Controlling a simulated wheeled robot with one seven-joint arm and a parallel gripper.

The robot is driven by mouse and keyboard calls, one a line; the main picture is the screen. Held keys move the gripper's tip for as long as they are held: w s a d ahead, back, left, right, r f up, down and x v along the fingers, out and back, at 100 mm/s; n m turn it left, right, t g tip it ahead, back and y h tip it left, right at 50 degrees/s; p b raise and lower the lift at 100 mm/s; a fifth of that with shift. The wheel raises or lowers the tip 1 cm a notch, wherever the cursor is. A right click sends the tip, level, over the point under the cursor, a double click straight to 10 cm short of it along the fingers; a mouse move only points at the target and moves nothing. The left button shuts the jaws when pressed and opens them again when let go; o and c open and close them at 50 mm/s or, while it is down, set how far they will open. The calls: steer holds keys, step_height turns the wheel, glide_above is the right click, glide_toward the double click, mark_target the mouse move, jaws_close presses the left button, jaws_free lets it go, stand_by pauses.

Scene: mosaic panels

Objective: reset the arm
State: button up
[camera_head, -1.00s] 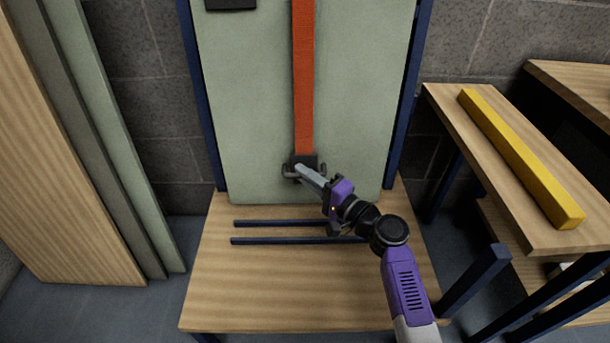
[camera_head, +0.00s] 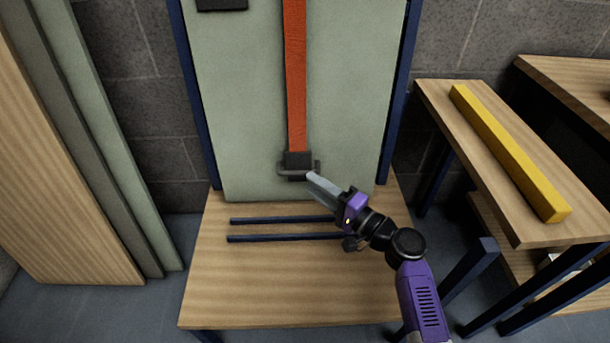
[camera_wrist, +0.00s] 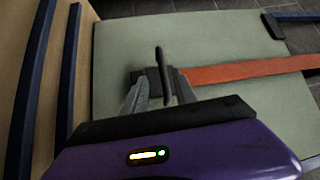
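My gripper (camera_head: 313,178) is just to the lower right of the dark buckle (camera_head: 297,166) on the panel. In the wrist view the fingers of my gripper (camera_wrist: 158,88) are apart with nothing held between them. An orange-red strap (camera_head: 296,80) runs up from the buckle over the pale green panel (camera_head: 245,120).
The panel stands between dark blue posts on a wooden table (camera_head: 250,285) with two dark blue rails (camera_head: 285,238). A yellow bar (camera_head: 510,155) lies on a wooden bench (camera_head: 455,130) at right. Boards (camera_head: 65,170) lean at left.

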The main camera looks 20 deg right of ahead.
steer(key=shift+v, duration=1.1)
steer(key=shift+w, duration=0.1)
